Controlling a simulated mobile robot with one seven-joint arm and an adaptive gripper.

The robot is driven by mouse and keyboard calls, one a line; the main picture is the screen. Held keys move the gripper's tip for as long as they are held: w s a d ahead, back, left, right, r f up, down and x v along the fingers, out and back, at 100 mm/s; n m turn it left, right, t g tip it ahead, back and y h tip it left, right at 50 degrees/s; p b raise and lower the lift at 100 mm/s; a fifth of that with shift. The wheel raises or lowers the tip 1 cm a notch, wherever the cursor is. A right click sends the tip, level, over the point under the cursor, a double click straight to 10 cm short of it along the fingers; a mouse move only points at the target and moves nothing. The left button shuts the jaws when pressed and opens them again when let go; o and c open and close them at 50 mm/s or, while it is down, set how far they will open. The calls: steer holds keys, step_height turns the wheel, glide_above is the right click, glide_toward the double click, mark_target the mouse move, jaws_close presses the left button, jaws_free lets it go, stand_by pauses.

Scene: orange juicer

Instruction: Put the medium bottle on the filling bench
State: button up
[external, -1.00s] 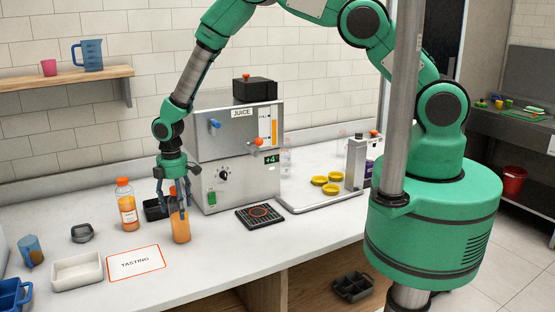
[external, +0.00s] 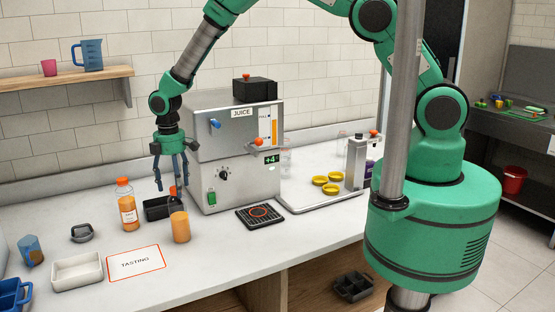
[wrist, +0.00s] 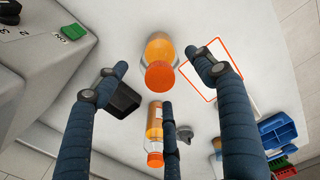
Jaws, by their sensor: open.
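A bottle of orange juice (external: 181,228) with an orange cap stands upright on the white bench (external: 215,240), in front of the juice machine. In the wrist view this bottle (wrist: 160,47) shows from above, its cap toward me. A second, labelled bottle (external: 129,212) with an orange cap stands to its left, and it shows lower in the wrist view (wrist: 155,135). I cannot tell for certain which one is the medium bottle. My gripper (external: 168,184) is open and empty above the nearer bottle, fingers pointing down and spread.
The juice machine (external: 231,130) stands close on the right, with a black scale-like pad (external: 259,217) in front. A black container (external: 157,209) is behind the bottles.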

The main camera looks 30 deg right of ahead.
steer(key=shift+r, duration=2.05)
steer(key=shift+r, duration=0.1)
